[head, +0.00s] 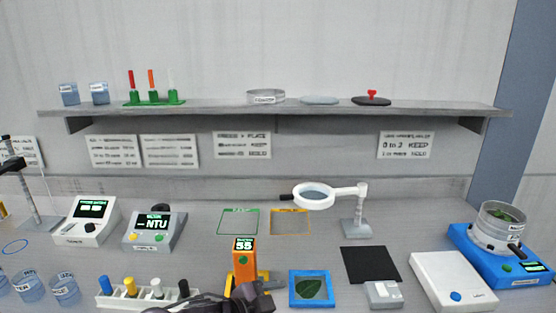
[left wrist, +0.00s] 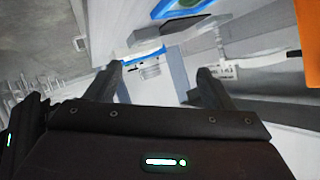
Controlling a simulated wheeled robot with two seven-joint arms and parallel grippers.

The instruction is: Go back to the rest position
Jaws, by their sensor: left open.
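My left gripper (head: 262,291) is at the bottom middle of the head view, in front of the orange handheld meter (head: 244,263) reading 55. In the left wrist view my left gripper (left wrist: 162,78) has its two dark fingers spread, with nothing between them. The meter's orange body (left wrist: 309,35) shows at that view's right edge. A blue-framed tray (head: 291,291) with a green leaf (head: 309,288) lies just right of the gripper. My right gripper is not in view.
A white balance (head: 452,281) and a blue device with a metal bowl (head: 498,222) stand at the right. A ring magnifier (head: 313,196) stands behind. Tubes, an NTU meter (head: 153,232) and beakers (head: 65,289) are at left. A shelf (head: 220,108) spans the back.

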